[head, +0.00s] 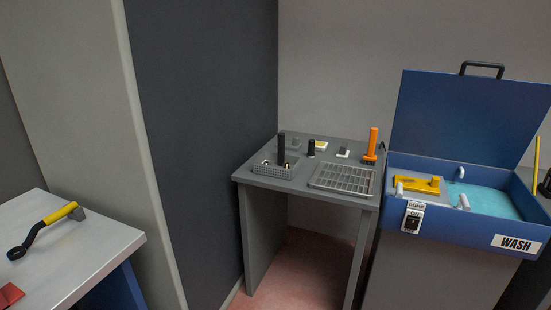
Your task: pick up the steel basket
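The steel basket (270,169) is a small grey perforated tray at the left front of the grey table, next to the dark wall panel. My gripper is not in view, and nothing is seen holding the basket.
The grey table (243,176) also holds a wire rack (342,179), an orange-handled tool (371,145) and several small parts. A blue wash tank (455,235) with raised lid stands right. A bench (85,250) with a yellow-black tool (44,228) is left.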

